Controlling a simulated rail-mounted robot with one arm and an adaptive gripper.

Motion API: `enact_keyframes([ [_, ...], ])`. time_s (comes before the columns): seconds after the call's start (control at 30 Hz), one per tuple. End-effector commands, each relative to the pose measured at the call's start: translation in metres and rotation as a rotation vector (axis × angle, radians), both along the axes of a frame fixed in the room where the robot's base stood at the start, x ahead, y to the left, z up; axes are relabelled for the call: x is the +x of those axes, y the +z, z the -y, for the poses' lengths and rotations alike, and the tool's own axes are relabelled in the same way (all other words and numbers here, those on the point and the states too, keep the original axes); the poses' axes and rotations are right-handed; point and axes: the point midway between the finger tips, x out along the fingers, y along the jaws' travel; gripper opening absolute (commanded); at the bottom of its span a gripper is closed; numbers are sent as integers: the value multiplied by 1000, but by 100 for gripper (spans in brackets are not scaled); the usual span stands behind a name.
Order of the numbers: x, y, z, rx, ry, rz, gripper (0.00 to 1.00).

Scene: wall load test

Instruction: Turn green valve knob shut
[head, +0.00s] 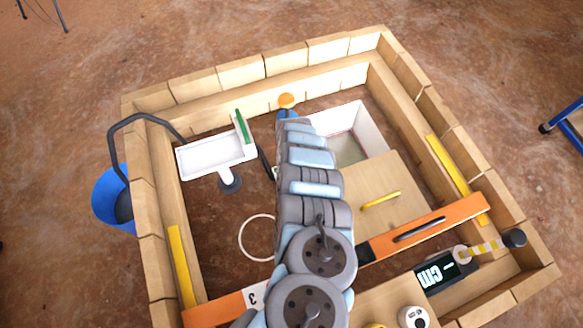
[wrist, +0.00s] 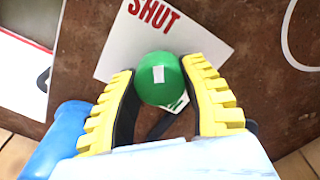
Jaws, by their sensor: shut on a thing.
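The green valve knob (wrist: 158,92) is round, with a small white rectangle on its face. It shows in the wrist view against a dark brown panel. A white card (wrist: 120,52) with red "SHUT" lettering lies beside and partly behind it. Green marks show on the card's lower part, partly covered by the knob and a finger. My gripper (wrist: 160,76) has its yellow ridged fingers on both sides of the knob and is shut on it. In the head view, my arm hides the knob and the gripper's fingers.
A wooden block frame (head: 222,76) surrounds the area. A white tray (head: 208,158) with a green bar (head: 243,127) stands at left, a white open bin (head: 367,125) at upper right. A wooden panel with a yellow handle (head: 381,200) and an orange level (head: 440,222) are at right.

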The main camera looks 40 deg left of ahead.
Motion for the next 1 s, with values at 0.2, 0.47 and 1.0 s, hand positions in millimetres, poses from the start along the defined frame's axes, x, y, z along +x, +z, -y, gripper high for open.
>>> enact_keyframes([
  [0.2,0,-1,0,0,0,0,75],
  [0.47,0,0,0,0,0,0,75],
  [1.0,1,32,1,-3,1,1,75],
])
